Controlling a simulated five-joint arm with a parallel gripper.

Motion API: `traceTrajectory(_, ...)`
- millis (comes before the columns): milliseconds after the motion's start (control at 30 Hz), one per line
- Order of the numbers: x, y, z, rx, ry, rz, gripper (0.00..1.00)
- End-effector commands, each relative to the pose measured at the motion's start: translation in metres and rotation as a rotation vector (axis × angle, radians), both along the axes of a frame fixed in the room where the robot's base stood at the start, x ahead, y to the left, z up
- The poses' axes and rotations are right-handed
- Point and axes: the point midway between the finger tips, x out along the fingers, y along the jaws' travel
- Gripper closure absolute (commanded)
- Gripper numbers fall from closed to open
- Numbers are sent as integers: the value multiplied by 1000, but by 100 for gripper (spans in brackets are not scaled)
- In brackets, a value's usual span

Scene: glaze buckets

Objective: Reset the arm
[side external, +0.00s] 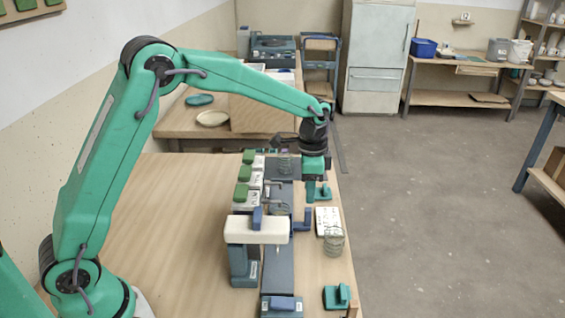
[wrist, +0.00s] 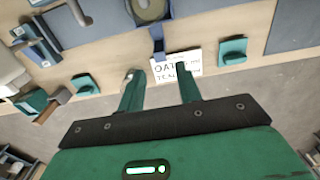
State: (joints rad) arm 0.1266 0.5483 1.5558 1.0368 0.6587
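My gripper (side external: 315,175) hangs from the dark wrist over the right edge of the wooden work table (side external: 160,230) in the side view. In the wrist view my gripper (wrist: 157,73) shows two green fingers spread apart with nothing between them. A white card with dark lettering (wrist: 190,63) lies beyond the fingertips, partly covered by the right one. My arm is raised and reaches out to the right in the side view. Whether the fingers touch anything below cannot be told.
Green-topped pieces (side external: 243,173) and a pale crossbar (side external: 256,230) stand to the left. Another teal block (side external: 338,297) sits in front. The table's left part is clear.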

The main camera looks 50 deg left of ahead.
Motion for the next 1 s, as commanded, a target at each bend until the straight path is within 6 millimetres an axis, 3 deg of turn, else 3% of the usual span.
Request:
traceTrajectory(567, -2, 1, 10, -1, -4, 7, 66)
traceTrajectory(767, -13, 6, 30, -4, -31, 48, 66)
traceTrajectory(1000, -44, 17, 69, -17, -93, 145, 66)
